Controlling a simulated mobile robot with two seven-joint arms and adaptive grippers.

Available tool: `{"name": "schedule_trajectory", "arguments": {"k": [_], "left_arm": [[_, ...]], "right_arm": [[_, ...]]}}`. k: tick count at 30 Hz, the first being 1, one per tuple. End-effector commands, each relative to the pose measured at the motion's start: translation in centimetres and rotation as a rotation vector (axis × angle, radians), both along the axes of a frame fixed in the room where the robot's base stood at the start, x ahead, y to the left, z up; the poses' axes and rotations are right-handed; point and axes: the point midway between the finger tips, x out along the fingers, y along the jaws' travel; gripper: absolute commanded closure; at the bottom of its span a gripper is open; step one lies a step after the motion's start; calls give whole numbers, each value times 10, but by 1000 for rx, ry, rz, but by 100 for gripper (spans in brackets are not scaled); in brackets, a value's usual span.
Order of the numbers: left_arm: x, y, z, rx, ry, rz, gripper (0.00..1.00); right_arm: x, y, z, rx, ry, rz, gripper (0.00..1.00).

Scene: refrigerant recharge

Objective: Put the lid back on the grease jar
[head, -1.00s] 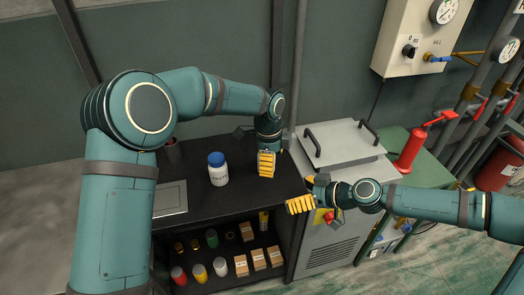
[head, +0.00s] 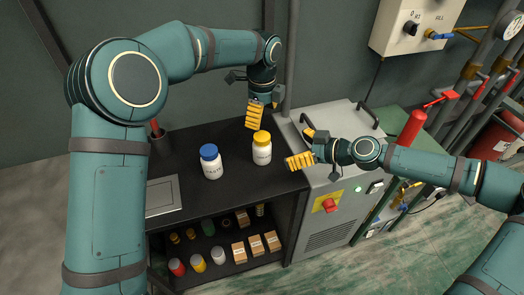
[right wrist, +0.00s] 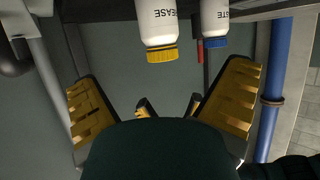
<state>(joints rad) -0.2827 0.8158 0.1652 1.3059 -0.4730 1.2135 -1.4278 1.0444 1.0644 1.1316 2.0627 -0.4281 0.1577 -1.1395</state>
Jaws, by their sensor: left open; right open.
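The white grease jar (head: 262,155) stands upright on the black bench top near its right end. Its yellow lid (head: 261,137) sits on its mouth; I cannot tell how tight it is. The right wrist view shows the jar upside down (right wrist: 157,22) with the yellow lid (right wrist: 162,54) on it. My left gripper (head: 255,117) is open and empty, just above the lid and apart from it. My right gripper (head: 300,161) is open and empty, to the right of the jar at the bench edge; its spread fingers (right wrist: 163,95) show in the right wrist view.
A white jar with a blue lid (head: 210,163) stands left of the grease jar. A dark cup (head: 158,138) is at the back left. The shelf below holds several jars and cardboard boxes (head: 256,244). A grey machine (head: 335,205) stands to the right.

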Motion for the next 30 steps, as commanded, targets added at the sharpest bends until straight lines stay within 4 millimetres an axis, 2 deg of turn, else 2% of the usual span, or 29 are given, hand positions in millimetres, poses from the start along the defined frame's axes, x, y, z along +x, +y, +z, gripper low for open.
{"name": "schedule_trajectory", "arguments": {"k": [6, 16, 24, 30], "left_arm": [[0, 0, 0, 0, 0, 0, 21], [0, 0, 0, 0, 0, 0, 21], [0, 0, 0, 0, 0, 0, 21], [0, 0, 0, 0, 0, 1, 21]], "right_arm": [[17, 34, -15, 0, -1, 4, 2], [42, 78, -36, 0, 1, 2, 2], [52, 96, -45, 0, 0, 0, 2], [53, 97, -46, 0, 0, -1, 2]]}}
